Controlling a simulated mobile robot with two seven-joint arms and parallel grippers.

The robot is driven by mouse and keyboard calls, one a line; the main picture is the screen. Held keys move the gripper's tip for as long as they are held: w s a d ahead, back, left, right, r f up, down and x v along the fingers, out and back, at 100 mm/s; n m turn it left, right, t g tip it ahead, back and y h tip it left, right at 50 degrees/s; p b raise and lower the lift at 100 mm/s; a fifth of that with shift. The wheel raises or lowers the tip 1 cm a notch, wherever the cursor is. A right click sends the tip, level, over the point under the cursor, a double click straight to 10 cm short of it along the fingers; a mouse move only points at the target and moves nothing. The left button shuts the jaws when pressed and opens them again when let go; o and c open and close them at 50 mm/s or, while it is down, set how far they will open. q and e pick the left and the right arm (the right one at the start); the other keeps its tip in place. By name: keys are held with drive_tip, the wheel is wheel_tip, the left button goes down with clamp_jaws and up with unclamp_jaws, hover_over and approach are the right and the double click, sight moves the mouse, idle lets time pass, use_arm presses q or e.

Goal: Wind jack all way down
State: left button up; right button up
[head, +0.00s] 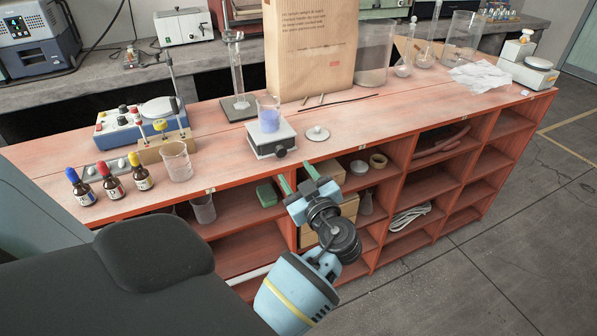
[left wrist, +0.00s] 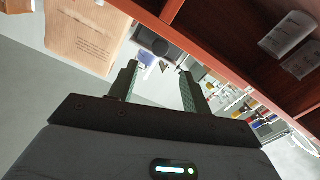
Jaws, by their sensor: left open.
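The jack (head: 270,138) is a low whitish block on the red bench top, with a black knob (head: 281,153) on its front side. A beaker of blue liquid (head: 268,115) stands upright on it. My left gripper (head: 298,178) is open and empty, in front of the bench's front edge, below and slightly right of the knob and apart from it. I cannot tell how far the jack is raised. My right gripper is not in view.
A small round lidded dish (head: 317,133) lies right of the jack. A tall cylinder (head: 234,65) and a paper bag (head: 310,50) stand behind it. An empty beaker (head: 176,162) and dropper bottles (head: 112,181) are left. The bench's front edge and shelves (head: 430,185) are close to my gripper.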

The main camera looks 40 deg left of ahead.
use_arm(q)
drive_tip(key=s+d+f+m+t+h+p, duration=0.1)
drive_tip(key=s+d+f+m+h+p, duration=0.1)
drive_tip(key=s+d+f+m+h, duration=0.5)
drive_tip(key=s+f+m+t+h+p, duration=0.2)
drive_tip(key=s+f+m+h, duration=0.3)
drive_tip(key=f, duration=0.6)
drive_tip(key=s+d+f+m+h+p, duration=0.1)
drive_tip(key=s+d, duration=0.4)
drive_tip(key=s, duration=0.5)
drive_tip(key=s+d+f+m+g+h+p, duration=0.1)
drive_tip(key=s+d+m+h+p, duration=0.2)
drive_tip(key=s, duration=0.7)
drive_tip(key=d+m+h, duration=0.2)
drive_tip(key=shift+s+d+f+m, duration=0.15)
drive_tip(key=shift+f+m, duration=0.05)
drive_tip(key=shift+m, duration=0.2)
drive_tip(key=shift+s+d+r, duration=0.1)
drive_tip(key=shift+s, duration=0.2)
drive_tip(key=shift+c, duration=0.3)
drive_tip(key=shift+s+h, duration=0.15)
drive_tip(key=shift+h, duration=0.15)
drive_tip(key=shift+c, duration=1.1)
drive_tip(key=shift+s, duration=0.15)
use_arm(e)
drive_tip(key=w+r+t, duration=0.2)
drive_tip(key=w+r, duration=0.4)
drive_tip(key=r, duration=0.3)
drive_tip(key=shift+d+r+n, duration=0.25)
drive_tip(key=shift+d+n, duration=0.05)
